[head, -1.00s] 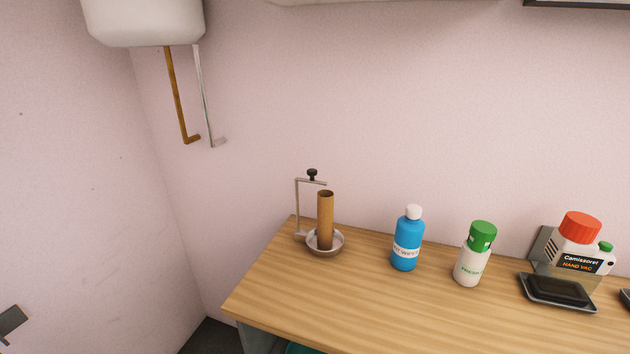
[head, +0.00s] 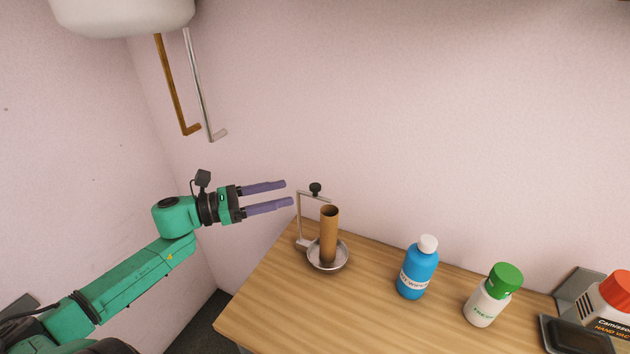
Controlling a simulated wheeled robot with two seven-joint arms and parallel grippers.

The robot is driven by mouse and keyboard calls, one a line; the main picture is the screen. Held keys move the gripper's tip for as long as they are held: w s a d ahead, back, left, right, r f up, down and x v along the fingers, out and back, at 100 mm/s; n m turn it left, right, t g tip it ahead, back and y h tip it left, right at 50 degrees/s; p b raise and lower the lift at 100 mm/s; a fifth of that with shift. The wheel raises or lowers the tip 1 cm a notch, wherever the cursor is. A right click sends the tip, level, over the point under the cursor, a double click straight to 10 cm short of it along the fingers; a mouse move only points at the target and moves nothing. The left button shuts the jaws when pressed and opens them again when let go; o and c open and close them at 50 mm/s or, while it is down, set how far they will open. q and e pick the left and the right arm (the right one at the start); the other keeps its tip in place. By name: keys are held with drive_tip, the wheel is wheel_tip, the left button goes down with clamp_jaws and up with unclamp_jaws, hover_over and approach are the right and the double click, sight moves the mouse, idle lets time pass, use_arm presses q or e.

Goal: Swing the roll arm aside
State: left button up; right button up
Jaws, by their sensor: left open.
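The paper roll holder stands at the left back corner of the wooden table. Its thin metal roll arm (head: 299,215) rises from the left of the dish and bends right over the top, with a black knob (head: 315,188) on it. A bare brown cardboard tube (head: 329,233) stands upright in the round metal dish (head: 328,260). My left gripper (head: 289,194) is open and empty, its two purple fingers pointing right. In the picture its fingertips end just left of the roll arm; I cannot tell the distance in depth. My right gripper is not in view.
On the table (head: 270,310), a blue bottle with a white cap (head: 417,270) and a white bottle with a green cap (head: 493,297) stand to the right. Two pipes (head: 205,95) hang from a white tank at the upper left.

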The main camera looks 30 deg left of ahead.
sight(315, 185)
use_arm(q)
drive_tip(key=x, duration=0.4)
drive_tip(key=p+x, duration=0.1)
drive_tip(key=x, duration=0.3)
drive_tip(key=shift+d+r, duration=0.1)
drive_tip(key=shift+r, duration=0.1)
drive_tip(key=shift+w+d+f, duration=0.2)
drive_tip(key=shift+w+d, duration=0.05)
drive_tip(key=shift+w, duration=0.05)
clamp_jaws()
idle(0.7)
